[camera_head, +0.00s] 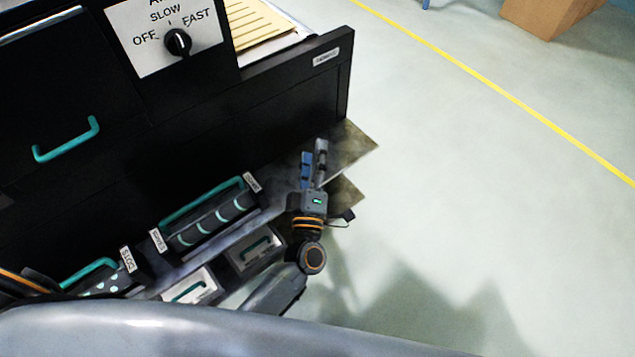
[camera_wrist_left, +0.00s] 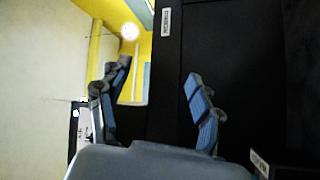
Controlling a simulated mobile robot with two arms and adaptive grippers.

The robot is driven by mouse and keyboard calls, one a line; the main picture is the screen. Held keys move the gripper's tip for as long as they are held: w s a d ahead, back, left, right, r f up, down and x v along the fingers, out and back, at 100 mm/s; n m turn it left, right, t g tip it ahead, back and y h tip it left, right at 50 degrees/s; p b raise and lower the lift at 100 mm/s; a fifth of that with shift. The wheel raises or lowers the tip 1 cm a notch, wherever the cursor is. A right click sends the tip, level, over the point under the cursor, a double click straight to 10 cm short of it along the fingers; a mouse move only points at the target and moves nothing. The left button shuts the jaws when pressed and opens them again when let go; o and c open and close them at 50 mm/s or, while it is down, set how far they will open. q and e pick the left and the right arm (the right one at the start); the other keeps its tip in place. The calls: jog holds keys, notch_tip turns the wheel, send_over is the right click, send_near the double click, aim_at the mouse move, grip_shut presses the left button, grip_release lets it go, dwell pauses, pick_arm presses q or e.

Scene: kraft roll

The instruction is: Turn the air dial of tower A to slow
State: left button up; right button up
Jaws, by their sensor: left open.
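The air dial (camera_head: 178,42) is a black round knob on a white plate (camera_head: 140,55) at the upper left of the head view. The plate reads OFF at left, SLOW at top and FAST at right. I cannot tell surely which mark its pointer faces. The tower letter is cut off by the frame's top edge. My left gripper (camera_head: 313,160) is open and empty, below and to the right of the dial, well apart from it. Its blue-padded fingers also show in the left wrist view (camera_wrist_left: 160,100), with the black cabinet side to the right. My right gripper is not seen.
The dial sits on a black cabinet (camera_head: 230,125) with a teal handle (camera_head: 67,140). Lower down are labelled bins with teal handles (camera_head: 205,205). A cardboard box (camera_head: 552,14) stands far off at upper right. The pale floor (camera_head: 470,190) to the right is clear.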

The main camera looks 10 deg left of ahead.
pick_arm(q)
notch_tip(320, 180, down, 9)
jog(key=s+d+m+g+h, duration=0.1)
jog(key=m+h, duration=0.2)
jog(key=m, duration=0.1)
jog(key=shift+g, duration=0.4)
jog(key=shift+d+r, duration=0.1)
jog(key=shift+r, duration=0.05)
